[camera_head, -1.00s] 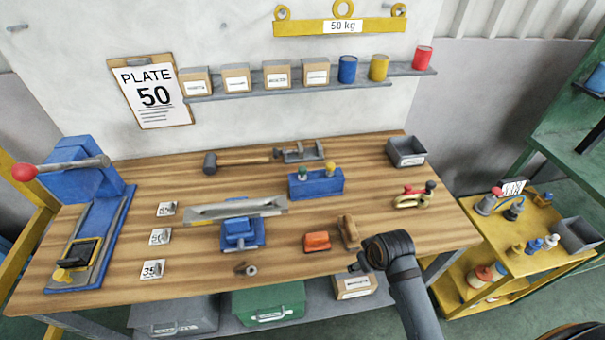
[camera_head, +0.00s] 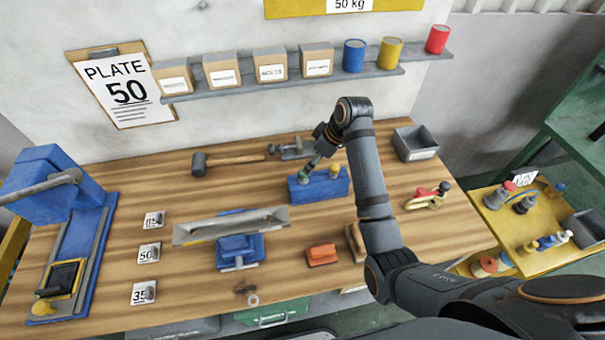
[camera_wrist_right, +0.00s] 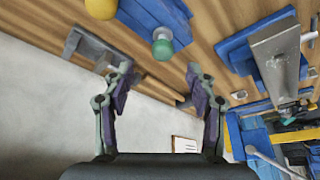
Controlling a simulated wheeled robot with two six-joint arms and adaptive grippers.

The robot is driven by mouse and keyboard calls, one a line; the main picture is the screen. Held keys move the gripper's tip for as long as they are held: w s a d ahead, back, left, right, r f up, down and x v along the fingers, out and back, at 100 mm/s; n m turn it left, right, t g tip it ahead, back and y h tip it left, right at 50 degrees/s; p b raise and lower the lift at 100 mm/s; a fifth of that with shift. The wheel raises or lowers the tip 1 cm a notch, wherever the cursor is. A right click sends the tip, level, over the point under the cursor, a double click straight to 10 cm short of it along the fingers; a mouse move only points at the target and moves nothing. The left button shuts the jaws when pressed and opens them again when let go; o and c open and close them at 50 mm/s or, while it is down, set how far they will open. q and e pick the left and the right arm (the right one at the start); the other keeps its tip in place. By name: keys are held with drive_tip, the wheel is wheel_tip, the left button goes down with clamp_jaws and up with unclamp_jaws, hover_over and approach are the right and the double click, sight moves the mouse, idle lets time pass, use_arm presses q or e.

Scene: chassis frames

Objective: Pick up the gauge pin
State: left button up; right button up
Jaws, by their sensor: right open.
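A blue block (camera_head: 330,190) stands upright at the back middle of the workbench. It holds a green-topped pin (camera_head: 305,184) and a yellow-topped pin (camera_head: 335,169); I cannot tell which is the gauge pin. In the right wrist view the green top (camera_wrist_right: 163,48) lies ahead, between the lines of the fingers, and the yellow top (camera_wrist_right: 101,8) is at the upper left. My right gripper (camera_wrist_right: 160,80) is open and empty, with its fingers apart. In the head view my right gripper (camera_head: 312,166) is just above the green-topped pin and partly covers it. My left gripper is not in view.
A metal vise-like clamp (camera_head: 291,149) and a mallet (camera_head: 225,161) lie behind the block. A long metal bar (camera_head: 230,226) rests on a blue stand in front. An orange block (camera_head: 321,255) and a grey bin (camera_head: 415,144) are nearby.

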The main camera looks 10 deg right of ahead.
sight(303, 181)
drive_tip(key=x, duration=0.3)
drive_tip(key=shift+s+a+f+p, duration=0.15)
drive_tip(key=shift+f+p, duration=0.05)
drive_tip(key=shift+p, duration=0.1)
drive_tip(key=shift+w+f, duration=0.2)
drive_tip(key=shift+w, duration=0.05)
drive_tip(key=p+x, duration=0.2)
drive_tip(key=shift+a+f, duration=0.3)
drive_tip(key=shift+a, duration=0.05)
drive_tip(key=shift+x, duration=1.05)
drive_tip(key=shift+w+f, duration=0.1)
drive_tip(key=shift+f, duration=0.05)
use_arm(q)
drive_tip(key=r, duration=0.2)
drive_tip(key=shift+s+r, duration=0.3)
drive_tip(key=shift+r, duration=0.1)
use_arm(e)
clamp_jaws()
